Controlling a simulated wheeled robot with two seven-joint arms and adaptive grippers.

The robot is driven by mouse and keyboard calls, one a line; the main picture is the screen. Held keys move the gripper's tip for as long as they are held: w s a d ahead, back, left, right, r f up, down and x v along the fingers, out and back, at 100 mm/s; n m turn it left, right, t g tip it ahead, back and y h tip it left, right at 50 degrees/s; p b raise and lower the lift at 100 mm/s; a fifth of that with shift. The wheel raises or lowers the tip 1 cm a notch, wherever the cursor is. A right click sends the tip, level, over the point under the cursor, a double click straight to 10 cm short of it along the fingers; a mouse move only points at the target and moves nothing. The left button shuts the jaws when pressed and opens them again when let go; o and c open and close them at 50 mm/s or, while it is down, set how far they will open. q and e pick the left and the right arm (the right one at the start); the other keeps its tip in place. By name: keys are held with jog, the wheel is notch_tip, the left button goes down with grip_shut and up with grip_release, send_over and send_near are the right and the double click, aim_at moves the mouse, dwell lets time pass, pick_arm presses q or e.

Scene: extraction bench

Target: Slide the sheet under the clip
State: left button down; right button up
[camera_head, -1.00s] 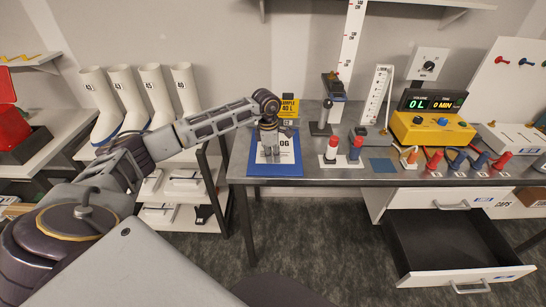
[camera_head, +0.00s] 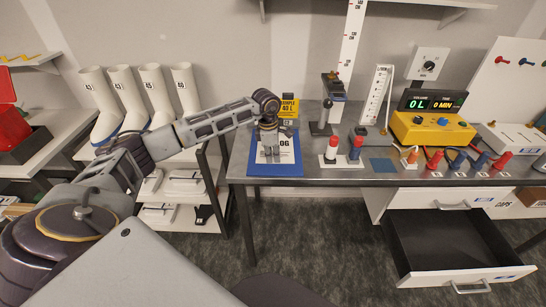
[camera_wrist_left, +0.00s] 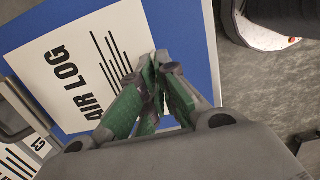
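The white sheet (camera_head: 288,155), printed AIR LOG, lies on a blue board (camera_head: 290,170) at the bench's left end. It also shows in the left wrist view (camera_wrist_left: 88,88), flat on the blue board (camera_wrist_left: 195,30). My left gripper (camera_head: 270,158) is over the sheet and hides part of it. In the left wrist view its green fingertips (camera_wrist_left: 158,60) are together over the sheet's edge; I see no paper pinched between them. A grey metal part (camera_wrist_left: 14,112) beside the top of the print looks like the clip. In the head view the arm hides that end. My right gripper is out of view.
An open drawer (camera_head: 450,245) juts out below the bench.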

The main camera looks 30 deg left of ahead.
pick_arm(q)
jog(key=shift+s+f, duration=0.1)
dwell(0.3)
jog(key=c, duration=1.6)
grip_release()
jog(key=shift+o, duration=0.2)
notch_tip(320, 180, up, 12)
jog(key=a, duration=0.1)
jog(key=shift+s, duration=0.25)
